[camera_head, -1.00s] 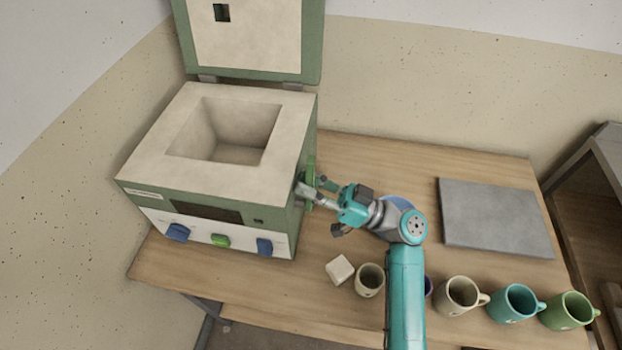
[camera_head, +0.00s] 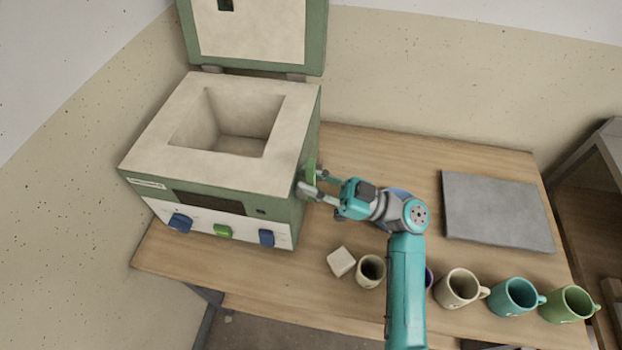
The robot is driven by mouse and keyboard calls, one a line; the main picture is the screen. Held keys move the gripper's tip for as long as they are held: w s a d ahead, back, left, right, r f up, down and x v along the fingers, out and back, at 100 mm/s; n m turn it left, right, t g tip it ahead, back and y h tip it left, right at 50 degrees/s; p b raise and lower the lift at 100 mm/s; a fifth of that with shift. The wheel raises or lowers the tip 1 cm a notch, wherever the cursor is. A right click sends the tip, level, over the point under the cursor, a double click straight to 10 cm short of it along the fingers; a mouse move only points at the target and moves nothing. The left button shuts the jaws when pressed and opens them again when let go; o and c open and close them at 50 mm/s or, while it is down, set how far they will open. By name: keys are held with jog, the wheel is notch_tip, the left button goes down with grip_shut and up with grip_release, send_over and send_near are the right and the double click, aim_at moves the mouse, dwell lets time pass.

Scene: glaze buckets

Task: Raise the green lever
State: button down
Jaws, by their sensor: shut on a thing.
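The green lever (camera_head: 311,172) is on the right side wall of the kiln (camera_head: 150,178), near its front corner. It stands roughly upright, and its lower part is partly hidden by my fingers. My gripper (camera_head: 312,186) reaches in from the right and is shut on the lever. The kiln is a green and cream box with its lid (camera_head: 250,35) open at the back and an empty square chamber. A green knob (camera_head: 223,231) sits on the front panel between two blue knobs (camera_head: 180,222).
Cream (camera_head: 457,288), teal (camera_head: 514,296) and green (camera_head: 567,304) mugs line the front right edge. A grey slab (camera_head: 496,212) lies at right. A blue round thing is partly hidden behind my arm.

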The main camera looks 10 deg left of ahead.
aim_at(311, 160)
jog(key=c, duration=1)
grip_release()
jog(key=shift+f, duration=0.1)
jog(key=shift+o, duration=0.2)
notch_tip(311, 160, up, 10)
jog(key=shift+r, duration=0.1)
